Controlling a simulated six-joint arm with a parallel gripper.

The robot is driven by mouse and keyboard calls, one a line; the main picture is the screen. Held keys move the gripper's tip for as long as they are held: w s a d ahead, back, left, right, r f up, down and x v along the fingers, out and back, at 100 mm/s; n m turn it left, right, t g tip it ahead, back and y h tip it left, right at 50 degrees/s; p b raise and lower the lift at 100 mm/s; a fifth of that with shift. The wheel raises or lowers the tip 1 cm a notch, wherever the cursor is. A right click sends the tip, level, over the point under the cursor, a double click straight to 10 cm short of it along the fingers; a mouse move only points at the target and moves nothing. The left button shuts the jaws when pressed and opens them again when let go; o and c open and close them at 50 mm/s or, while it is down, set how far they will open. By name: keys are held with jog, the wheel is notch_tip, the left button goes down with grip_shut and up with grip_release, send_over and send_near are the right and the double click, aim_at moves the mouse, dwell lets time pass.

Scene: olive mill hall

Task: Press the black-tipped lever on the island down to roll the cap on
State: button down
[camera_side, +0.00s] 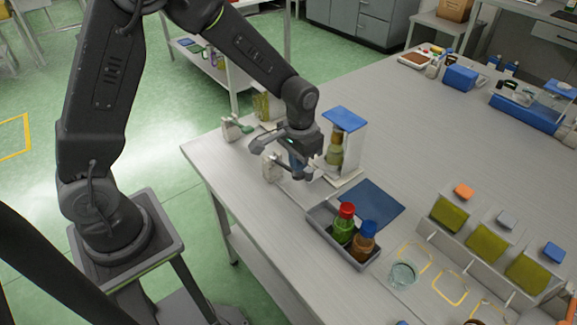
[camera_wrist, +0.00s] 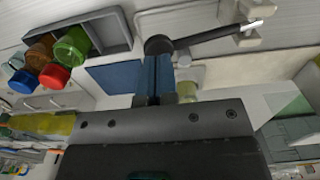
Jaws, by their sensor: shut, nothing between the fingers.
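The lever has a dark rod and a round black tip. In the wrist view the black tip (camera_wrist: 158,45) lies right at the ends of my gripper's blue fingers (camera_wrist: 157,62); I cannot tell whether they touch. The rod runs from the tip to a pale bracket (camera_wrist: 254,14) at the upper right. In the side view my gripper (camera_side: 298,172) points down over the lever, beside its pale bracket (camera_side: 271,168), fingers closed and empty. The blue-topped capping stand (camera_side: 343,118) stands just behind, with an amber-green bottle (camera_side: 335,153) in it.
A second bracket (camera_side: 231,128) with a green-tipped lever (camera_side: 248,127) stands to the left. A grey tray (camera_side: 322,216) holds a red-capped bottle (camera_side: 344,222) and a blue-capped bottle (camera_side: 363,240). A flat blue mat (camera_side: 370,203) lies beside it.

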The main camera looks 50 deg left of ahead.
aim_at(298, 177)
jog(key=shift+f, duration=0.15)
jog(key=shift+f, duration=2.5)
jog(key=shift+r, duration=2.6)
jog(key=shift+r, duration=2.55)
